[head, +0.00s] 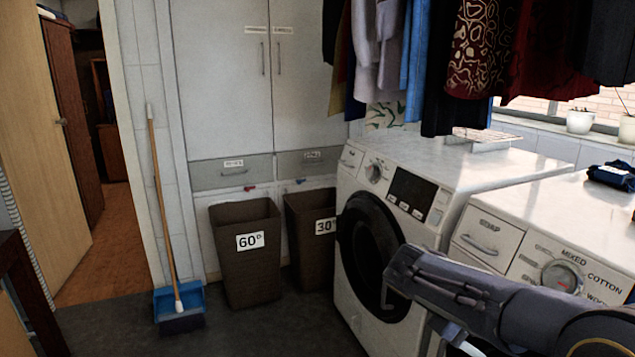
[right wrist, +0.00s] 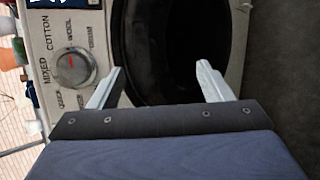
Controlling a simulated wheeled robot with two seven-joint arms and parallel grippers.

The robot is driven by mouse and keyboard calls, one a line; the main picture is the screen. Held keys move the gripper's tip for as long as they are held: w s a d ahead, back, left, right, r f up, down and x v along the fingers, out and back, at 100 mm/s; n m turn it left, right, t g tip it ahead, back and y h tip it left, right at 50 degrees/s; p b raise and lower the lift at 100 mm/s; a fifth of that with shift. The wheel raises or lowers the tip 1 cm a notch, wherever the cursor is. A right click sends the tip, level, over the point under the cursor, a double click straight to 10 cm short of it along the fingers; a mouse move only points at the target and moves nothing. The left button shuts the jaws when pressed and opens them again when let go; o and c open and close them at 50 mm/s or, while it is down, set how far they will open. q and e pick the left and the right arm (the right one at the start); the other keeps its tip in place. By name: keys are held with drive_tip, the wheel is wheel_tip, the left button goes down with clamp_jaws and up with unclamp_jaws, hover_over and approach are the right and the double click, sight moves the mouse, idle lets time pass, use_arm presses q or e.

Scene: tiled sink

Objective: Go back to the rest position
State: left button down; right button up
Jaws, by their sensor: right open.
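My right gripper (right wrist: 160,67) is open, with its two pale fingers spread wide and nothing between them. In the right wrist view it is in front of the right-hand machine's dark round door area (right wrist: 170,50); I cannot tell whether that door is open. My right arm (head: 480,295) comes in from the lower right in the head view, bent in front of the right-hand machine (head: 490,240). My left arm and gripper are not in view.
The left white washing machine (head: 455,180) has its round door shut. Brown baskets marked 60° (head: 245,275) and 30° (head: 305,250) stand beside it. A broom (head: 158,200) and blue dustpan (head: 178,300) are further left. Clothes (head: 480,45) hang above. The floor at lower left is partly clear.

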drive_tip(key=s+f+m+y, duration=0.1)
drive_tip(key=s+f+y, duration=0.4)
drive_tip(key=s+y, duration=0.5)
drive_tip(key=s+a+f+m+t+y, duration=0.1)
drive_tip(key=s+a+m+t+y, duration=0.4)
drive_tip(key=s+a, duration=0.65)
wheel_tip(320, 180, up, 17)
drive_tip(key=s+d+t+h+p, duration=0.1)
drive_tip(key=p, duration=1.6)
drive_tip(key=shift+s+d+r+n, duration=0.15)
drive_tip(key=shift+d+n, duration=0.15)
drive_tip(key=shift+n, duration=0.1)
